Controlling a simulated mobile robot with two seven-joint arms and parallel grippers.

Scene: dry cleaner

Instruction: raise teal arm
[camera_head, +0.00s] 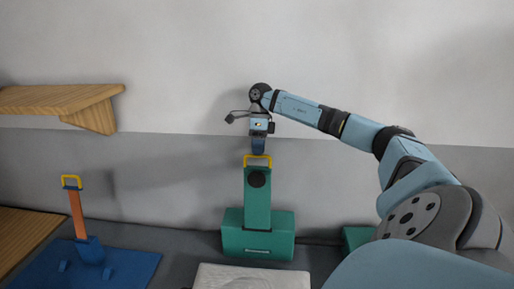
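The teal arm (257,208) stands upright from its teal base (233,240) in the middle of the head view. It has a dark round disc (257,180) near its upper end and a yellow handle (246,160) on top. My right gripper (258,150) points down right at the yellow handle. Its fingers look narrow and close to the handle's top, and I cannot tell whether they touch or grip it. My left gripper is not in view.
A blue board (130,271) with an orange arm (77,215) and its own yellow handle (71,178) stands at the left. A wooden shelf (60,98) juts from the wall above. A pale slab (250,278) lies in front of the teal base.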

